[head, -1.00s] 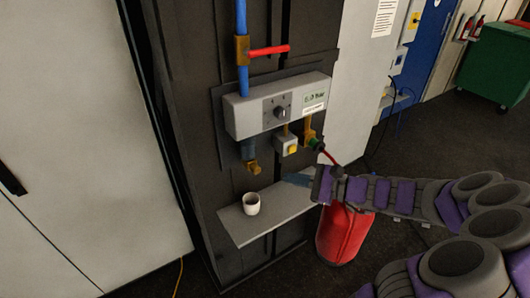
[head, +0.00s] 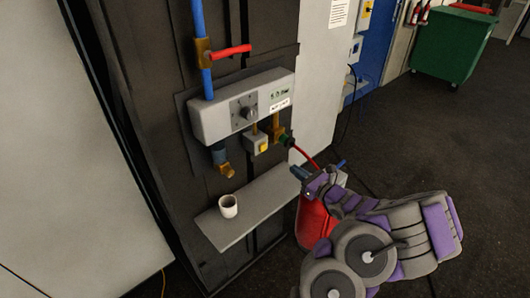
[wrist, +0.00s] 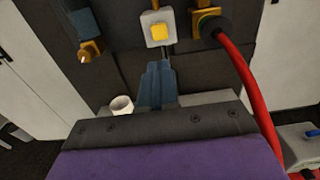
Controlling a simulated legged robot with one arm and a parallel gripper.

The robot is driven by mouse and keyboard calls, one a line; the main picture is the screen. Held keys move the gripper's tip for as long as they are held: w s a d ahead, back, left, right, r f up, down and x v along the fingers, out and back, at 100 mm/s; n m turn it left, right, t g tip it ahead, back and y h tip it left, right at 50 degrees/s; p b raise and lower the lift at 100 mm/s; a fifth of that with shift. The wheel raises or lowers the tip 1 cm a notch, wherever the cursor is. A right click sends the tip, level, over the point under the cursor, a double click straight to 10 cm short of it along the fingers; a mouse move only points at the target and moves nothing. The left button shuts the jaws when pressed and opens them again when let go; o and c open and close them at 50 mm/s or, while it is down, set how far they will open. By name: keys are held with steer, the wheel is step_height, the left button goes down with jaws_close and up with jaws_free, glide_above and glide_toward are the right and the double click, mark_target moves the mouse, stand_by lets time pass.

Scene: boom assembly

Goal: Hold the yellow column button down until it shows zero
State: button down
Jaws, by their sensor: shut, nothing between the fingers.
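The yellow button (head: 263,149) sits on a small pale box under the grey control unit (head: 243,105) on the dark column (head: 165,120). In the wrist view the yellow button (wrist: 159,38) faces me near the top centre. My gripper (wrist: 158,68) is shut and empty, its blue-grey fingers pointing up just below the button box and apart from the button. In the head view my gripper (head: 300,172) is to the right of and below the button. No readout of a count is legible.
A white cup (head: 229,206) stands on the grey shelf (head: 245,212) below the unit; it also shows in the wrist view (wrist: 121,105). A red hose (wrist: 242,75) runs down right of the button. A red cylinder (head: 313,220) stands behind my arm. Open floor lies right.

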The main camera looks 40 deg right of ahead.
steer(key=b, duration=0.1)
glide_toward(264, 148)
steer(key=w+b, duration=0.1)
steer(key=w, duration=0.4)
steer(key=shift+w+f, duration=0.2)
steer(key=shift+w, duration=0.4)
steer(key=shift+w+a+r, duration=0.15)
steer(key=shift+w+a, duration=0.15)
steer(key=shift+w, duration=0.1)
steer(key=shift+d, duration=0.1)
